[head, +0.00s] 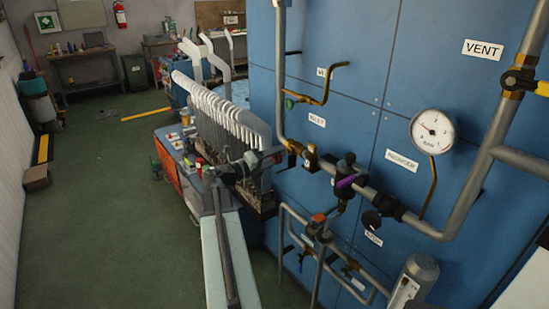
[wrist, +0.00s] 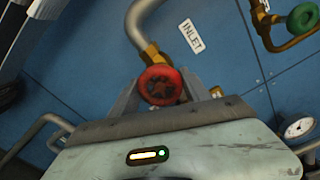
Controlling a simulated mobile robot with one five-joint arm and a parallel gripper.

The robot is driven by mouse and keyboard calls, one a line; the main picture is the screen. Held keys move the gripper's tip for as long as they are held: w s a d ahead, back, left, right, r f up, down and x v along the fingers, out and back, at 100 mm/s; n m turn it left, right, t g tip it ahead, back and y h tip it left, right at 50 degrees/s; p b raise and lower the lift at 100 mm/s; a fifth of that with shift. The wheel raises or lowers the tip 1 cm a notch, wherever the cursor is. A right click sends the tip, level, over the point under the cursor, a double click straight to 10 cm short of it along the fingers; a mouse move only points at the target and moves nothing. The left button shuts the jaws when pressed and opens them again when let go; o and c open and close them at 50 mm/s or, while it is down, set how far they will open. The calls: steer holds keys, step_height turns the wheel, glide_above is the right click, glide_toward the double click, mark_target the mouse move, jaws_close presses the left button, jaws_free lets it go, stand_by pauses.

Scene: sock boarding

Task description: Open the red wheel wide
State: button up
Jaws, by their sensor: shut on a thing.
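The red wheel (wrist: 161,85) is a small round handwheel with a dark, worn middle. It sits on a brass valve at the end of a grey pipe, beside the INLET label (wrist: 191,36). My gripper (wrist: 160,90) is shut on it, with one finger on each side of the rim. In the head view my pale arm rises from the bottom edge toward the pipework below the INLET label (head: 316,120). I cannot make out the wheel there. How far the valve is open cannot be told.
A green handwheel (head: 289,103) on a brass pipe is above the inlet; it also shows in the wrist view (wrist: 303,17). Open floor (head: 120,210) lies left.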

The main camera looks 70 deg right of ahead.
steer(key=shift+w+d+n, duration=0.1)
steer(key=shift+w+n, duration=0.05)
steer(key=shift+n, duration=0.95)
steer(key=o, duration=1.4)
steer(key=v, duration=0.8)
steer(key=shift+f, duration=0.1)
